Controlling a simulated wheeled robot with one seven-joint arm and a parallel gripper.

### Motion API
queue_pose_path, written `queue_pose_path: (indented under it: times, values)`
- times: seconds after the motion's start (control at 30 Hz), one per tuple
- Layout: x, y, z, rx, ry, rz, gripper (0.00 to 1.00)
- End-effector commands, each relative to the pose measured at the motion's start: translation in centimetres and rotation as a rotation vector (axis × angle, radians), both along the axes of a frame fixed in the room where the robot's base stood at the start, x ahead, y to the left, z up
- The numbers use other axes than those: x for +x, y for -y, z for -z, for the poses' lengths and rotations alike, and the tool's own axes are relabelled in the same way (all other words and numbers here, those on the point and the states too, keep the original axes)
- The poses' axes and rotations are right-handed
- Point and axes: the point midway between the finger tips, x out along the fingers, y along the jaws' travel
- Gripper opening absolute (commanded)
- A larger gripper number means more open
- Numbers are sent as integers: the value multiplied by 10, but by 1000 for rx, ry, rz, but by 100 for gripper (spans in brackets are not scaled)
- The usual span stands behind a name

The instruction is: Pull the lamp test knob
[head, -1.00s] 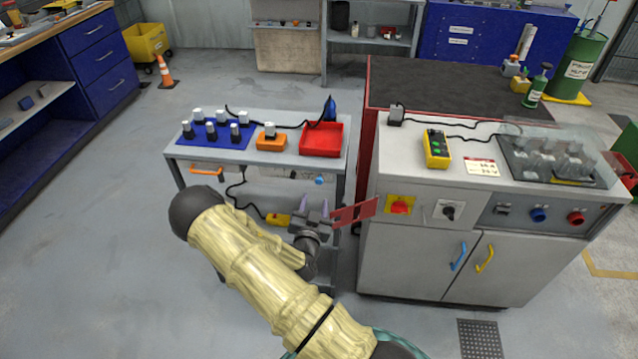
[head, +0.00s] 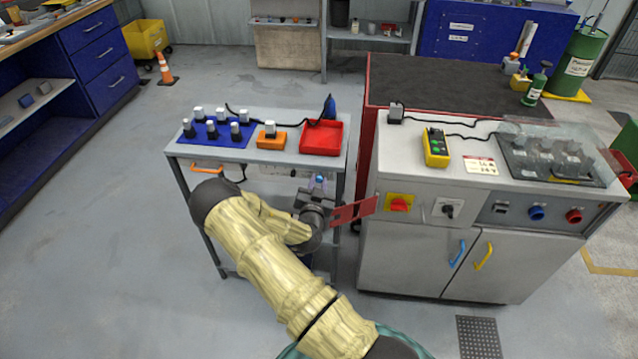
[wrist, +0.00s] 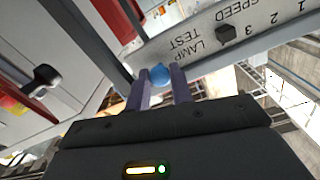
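The lamp test knob is a small round blue knob (wrist: 159,74) on the grey front rail (wrist: 195,50) of the small table, beside the printed words LAMP TEST. In the head view the knob (head: 319,179) shows just past my fingertips. In the head view my gripper (head: 318,186) is in front of the table's right end. The knob's stem is hidden.
A red plate (head: 353,211) stands out from the grey cabinet (head: 420,260) just right of my gripper. A dark knob marked SPEED (wrist: 226,33) is near the lamp test knob. A red tray (head: 322,137) and an orange box (head: 270,141) sit on the tabletop.

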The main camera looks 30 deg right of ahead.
Motion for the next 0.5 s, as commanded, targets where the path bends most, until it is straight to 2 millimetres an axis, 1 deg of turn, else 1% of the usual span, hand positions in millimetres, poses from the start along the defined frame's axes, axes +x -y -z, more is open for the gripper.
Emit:
queue_pose_path:
  times: [0.03, 0.07, 0.17, 0.37, 0.5]
  values:
    - [0, 0, 0, 0, 0, 1, 4]
    - [0, 0, 0, 0, 0, 1, 0]
    - [-1, 0, 0, 1, -1, 2, 0]
    - [-13, -7, 1, 1, -2, 4, 0]
    - [-14, -8, 0, -1, -1, 2, 0]
